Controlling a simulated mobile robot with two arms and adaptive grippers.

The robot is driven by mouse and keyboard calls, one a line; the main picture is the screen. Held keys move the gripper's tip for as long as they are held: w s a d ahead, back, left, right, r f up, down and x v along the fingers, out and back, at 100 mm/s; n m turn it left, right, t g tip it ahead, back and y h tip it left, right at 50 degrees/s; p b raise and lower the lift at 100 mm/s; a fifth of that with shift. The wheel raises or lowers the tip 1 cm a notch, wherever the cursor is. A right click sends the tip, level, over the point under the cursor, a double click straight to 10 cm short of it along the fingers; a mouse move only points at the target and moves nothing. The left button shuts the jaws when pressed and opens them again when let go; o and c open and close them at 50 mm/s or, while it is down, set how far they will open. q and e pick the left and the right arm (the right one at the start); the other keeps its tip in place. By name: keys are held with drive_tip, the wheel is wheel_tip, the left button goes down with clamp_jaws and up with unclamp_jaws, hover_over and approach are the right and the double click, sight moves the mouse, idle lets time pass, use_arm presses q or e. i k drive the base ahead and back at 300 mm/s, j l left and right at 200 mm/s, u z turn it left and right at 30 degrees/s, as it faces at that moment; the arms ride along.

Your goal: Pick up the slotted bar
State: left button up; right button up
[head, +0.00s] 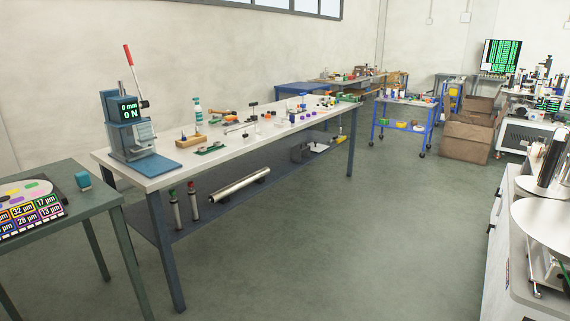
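I cannot make out a slotted bar for certain; the items on the long white-topped bench (177,179) are small and far away. A thin grey bar-like piece (237,128) lies near the middle of the bench, but no slots can be told on it. A wooden block (190,140) and a flat green piece (210,150) lie to its left, nearer to me. Neither of my grippers shows in the head view.
A press with a red-tipped lever (127,125) stands at the bench's near end. A green table (98,201) is at the left. A blue cart (404,104) and cardboard boxes (468,140) stand at the back. White machinery (510,240) edges the right. The middle floor is clear.

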sight(247, 124)
drive_tip(key=i, duration=2.5)
drive_tip(key=i+l+u, duration=0.1)
drive_tip(key=i+u, duration=0.3)
drive_tip(key=i+l+u, duration=0.3)
drive_tip(key=i+u, duration=0.15)
drive_tip(key=i, duration=0.15)
drive_tip(key=i+l+u, duration=0.4)
